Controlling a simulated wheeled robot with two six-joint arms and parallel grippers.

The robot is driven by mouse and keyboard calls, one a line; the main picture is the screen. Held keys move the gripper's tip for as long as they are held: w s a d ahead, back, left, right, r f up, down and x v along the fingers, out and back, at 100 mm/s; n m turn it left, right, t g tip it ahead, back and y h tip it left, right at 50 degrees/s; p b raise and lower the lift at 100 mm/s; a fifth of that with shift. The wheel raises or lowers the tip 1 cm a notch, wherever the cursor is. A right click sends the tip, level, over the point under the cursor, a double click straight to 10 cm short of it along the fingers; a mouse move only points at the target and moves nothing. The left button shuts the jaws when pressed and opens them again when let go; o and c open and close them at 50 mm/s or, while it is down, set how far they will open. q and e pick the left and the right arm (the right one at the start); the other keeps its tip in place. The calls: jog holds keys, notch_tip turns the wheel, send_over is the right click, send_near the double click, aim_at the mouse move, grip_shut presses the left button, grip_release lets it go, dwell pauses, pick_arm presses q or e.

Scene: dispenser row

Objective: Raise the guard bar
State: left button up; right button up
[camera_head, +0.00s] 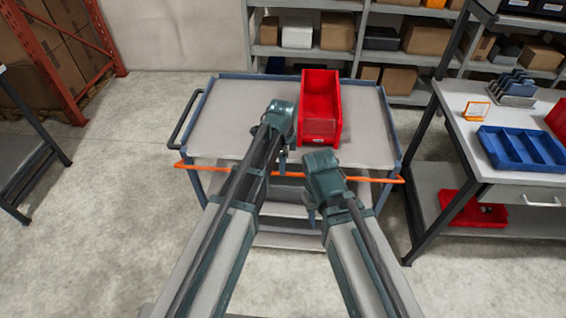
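The guard bar (218,168) is a thin orange bar running across the near side of a grey wheeled cart (222,128), a little below its top. My arms hide parts of the bar. My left gripper (283,160) hangs at the end of the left arm, close to the middle of the bar in the picture. My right gripper (312,217) is at the end of the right arm, lower in the picture and on the near side of the bar. The fingers of both are small and dark, so I cannot tell their opening or any contact with the bar.
A red open bin (321,100) stands on the cart top. To the right, a workbench (459,98) bears a blue divided tray (522,149). Shelves with boxes (338,32) stand behind. Open floor (110,220) lies to the left.

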pick_arm(q)
notch_tip(320, 180, up, 12)
jog(key=p, duration=1.1)
jog(key=shift+s+r+p, duration=0.25)
jog(key=shift+s+p, duration=0.15)
jog(key=shift+s, duration=0.05)
jog(key=s+f+n+b, duration=0.3)
jog(key=s+n, duration=0.4)
jog(key=s, duration=0.2)
jog(key=s+f+n+g+y+b, duration=0.1)
jog(key=s+f+n+b, duration=0.3)
jog(key=s+n, duration=0.3)
jog(key=s, duration=0.2)
jog(key=shift+s+f+b, duration=0.25)
jog(key=shift+s+b, duration=0.05)
jog(key=shift+s, duration=0.1)
